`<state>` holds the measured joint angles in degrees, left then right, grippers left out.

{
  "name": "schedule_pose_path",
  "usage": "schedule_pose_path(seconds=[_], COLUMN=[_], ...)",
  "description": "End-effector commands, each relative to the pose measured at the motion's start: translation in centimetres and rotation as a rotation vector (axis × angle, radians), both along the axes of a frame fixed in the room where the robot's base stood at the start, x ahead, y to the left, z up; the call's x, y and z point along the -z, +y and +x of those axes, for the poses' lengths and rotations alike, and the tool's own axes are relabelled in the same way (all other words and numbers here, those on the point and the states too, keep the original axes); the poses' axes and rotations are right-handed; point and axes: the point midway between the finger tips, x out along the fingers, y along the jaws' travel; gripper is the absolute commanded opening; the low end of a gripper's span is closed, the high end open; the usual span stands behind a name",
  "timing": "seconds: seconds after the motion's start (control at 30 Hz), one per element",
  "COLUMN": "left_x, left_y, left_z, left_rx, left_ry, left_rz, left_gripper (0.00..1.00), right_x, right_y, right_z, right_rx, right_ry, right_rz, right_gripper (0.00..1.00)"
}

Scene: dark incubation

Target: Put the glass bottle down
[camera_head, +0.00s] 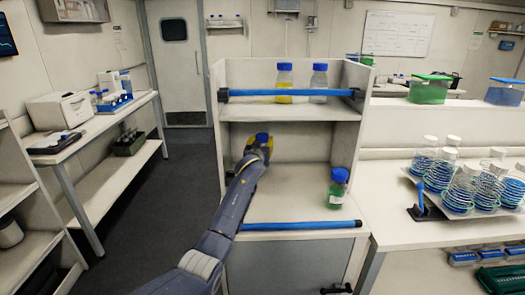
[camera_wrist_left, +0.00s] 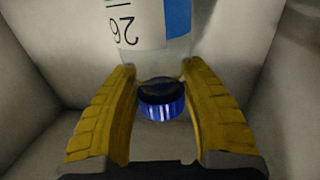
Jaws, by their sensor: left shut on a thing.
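My left gripper (camera_head: 258,148) reaches into the lower left part of the open white shelf unit. It is shut on a glass bottle, whose blue cap (camera_head: 262,137) shows just above the yellow fingers. In the left wrist view the yellow fingers (camera_wrist_left: 162,105) stand on both sides of the bottle's neck. The blue ribbed cap (camera_wrist_left: 162,100) and the clear glass bottle (camera_wrist_left: 150,30) with a white label show there. The gripper hides most of the bottle in the head view. I cannot tell whether its base touches the shelf. My right gripper is not in view.
A bottle with green liquid (camera_head: 338,188) stands on the lower shelf's right side. Two blue-capped bottles (camera_head: 284,82) (camera_head: 319,84) stand on the upper shelf. Blue bars (camera_head: 295,226) edge the shelves. The lower shelf's middle (camera_head: 295,200) is clear. Flasks (camera_head: 463,188) stand on the right bench.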

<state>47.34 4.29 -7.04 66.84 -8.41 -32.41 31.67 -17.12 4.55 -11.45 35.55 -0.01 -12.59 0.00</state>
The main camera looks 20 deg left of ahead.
Motion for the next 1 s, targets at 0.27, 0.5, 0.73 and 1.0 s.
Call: schedule_pose_path(seconds=[0.27,0.5,0.73,1.0], left_x=[2.9,3.0,3.5,3.5], left_y=[0.0,0.0,0.0,0.0], left_z=[0.0,0.0,0.0,0.0], left_rx=[0.0,0.001,0.001,0.001], left_ry=[-0.001,-0.003,0.001,0.001], left_rz=[0.001,-0.001,0.0,0.0], left_gripper=[0.0,0.0,0.49,0.67], right_x=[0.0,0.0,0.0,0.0], right_y=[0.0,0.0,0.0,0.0], right_z=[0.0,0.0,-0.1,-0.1], right_rx=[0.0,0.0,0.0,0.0], right_ry=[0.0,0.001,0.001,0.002], right_rz=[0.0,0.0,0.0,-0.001], right_gripper=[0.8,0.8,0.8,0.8])
